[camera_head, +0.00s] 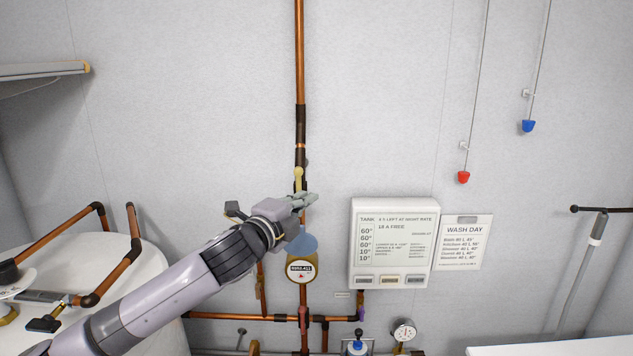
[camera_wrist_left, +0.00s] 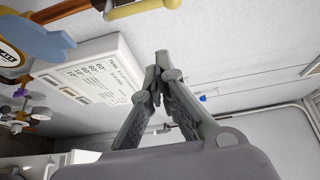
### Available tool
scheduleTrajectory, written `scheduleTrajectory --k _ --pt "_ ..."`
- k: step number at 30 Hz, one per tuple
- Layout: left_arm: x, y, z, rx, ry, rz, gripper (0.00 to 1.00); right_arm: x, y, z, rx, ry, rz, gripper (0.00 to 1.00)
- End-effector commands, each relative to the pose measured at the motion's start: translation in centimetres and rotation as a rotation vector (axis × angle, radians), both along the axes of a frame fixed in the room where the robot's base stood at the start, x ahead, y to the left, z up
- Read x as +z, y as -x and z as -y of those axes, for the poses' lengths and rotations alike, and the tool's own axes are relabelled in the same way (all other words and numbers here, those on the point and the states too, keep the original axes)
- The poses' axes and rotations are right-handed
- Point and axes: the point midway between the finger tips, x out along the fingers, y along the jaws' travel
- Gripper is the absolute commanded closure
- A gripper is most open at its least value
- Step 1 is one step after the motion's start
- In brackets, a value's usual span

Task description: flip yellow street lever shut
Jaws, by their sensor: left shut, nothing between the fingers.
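The yellow lever (camera_head: 298,178) sits on the vertical copper pipe (camera_head: 299,60) on the wall, and its visible part lies upright along the pipe. Its lower part is hidden behind my left gripper (camera_head: 308,199). The gripper is shut and empty, with its fingers pointing right across the pipe just below the visible part of the lever. I cannot tell whether they touch. In the left wrist view, the closed fingertips (camera_wrist_left: 162,66) are in the middle, and a yellow piece, likely the lever (camera_wrist_left: 160,4), shows at the top edge, apart from them.
A round meter (camera_head: 301,270) with a blue lid (camera_head: 301,244) is below the gripper. A white tank panel (camera_head: 392,205) and a wash day sign (camera_head: 463,242) are to the right. A white tank (camera_head: 140,275) with copper pipes is at left. The wall above is clear.

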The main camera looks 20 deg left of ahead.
Motion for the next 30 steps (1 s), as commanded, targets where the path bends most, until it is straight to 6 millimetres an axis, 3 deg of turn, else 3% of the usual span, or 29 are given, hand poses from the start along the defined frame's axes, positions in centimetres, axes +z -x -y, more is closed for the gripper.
scheduleTrajectory --k 9,14,23,30 --pt "0.0 0.0 0.0 0.000 -0.001 0.000 1.00 -0.2 3.8 0.2 0.000 0.004 -0.052 0.57" --pt "0.2 -0.5 0.1 0.001 0.001 0.000 1.00 0.2 3.8 0.1 -0.001 0.002 -0.054 0.57" --pt "0.4 -4.8 1.0 0.001 0.002 -0.001 1.00 2.5 1.8 -0.7 -0.002 -0.009 -0.022 0.57" --pt "0.4 -8.6 1.8 0.001 0.002 0.000 1.00 4.1 1.9 -0.7 -0.002 -0.008 -0.024 0.57"
